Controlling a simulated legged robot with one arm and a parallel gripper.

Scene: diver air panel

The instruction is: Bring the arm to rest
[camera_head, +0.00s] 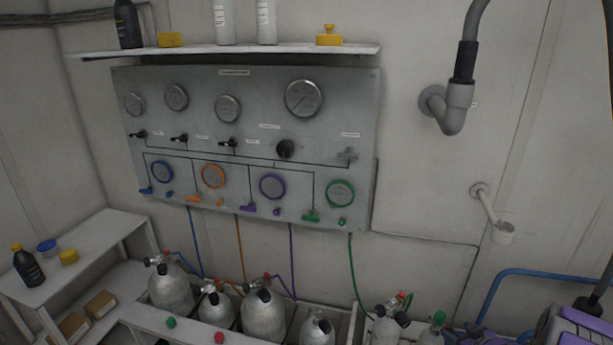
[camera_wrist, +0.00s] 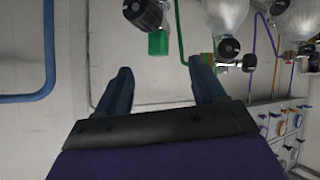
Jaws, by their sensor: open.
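My gripper (camera_wrist: 162,80) shows in the wrist view, with two dark blue fingers spread apart and nothing between them. A purple part of my arm (camera_head: 583,322) shows at the lower right edge of the head view, away from the panel. The grey air panel (camera_head: 260,125) hangs on the wall, with several gauges above and blue, orange, purple and green dials below. In the wrist view the scene is turned over, and the green-capped valve (camera_wrist: 158,43) appears beyond the fingertips, apart from them as far as I can tell.
Several grey cylinders (camera_head: 263,317) stand below the panel, with coloured hoses above. A blue pipe (camera_head: 515,272) runs along the wall near my arm. A white shelf (camera_head: 230,50) is above.

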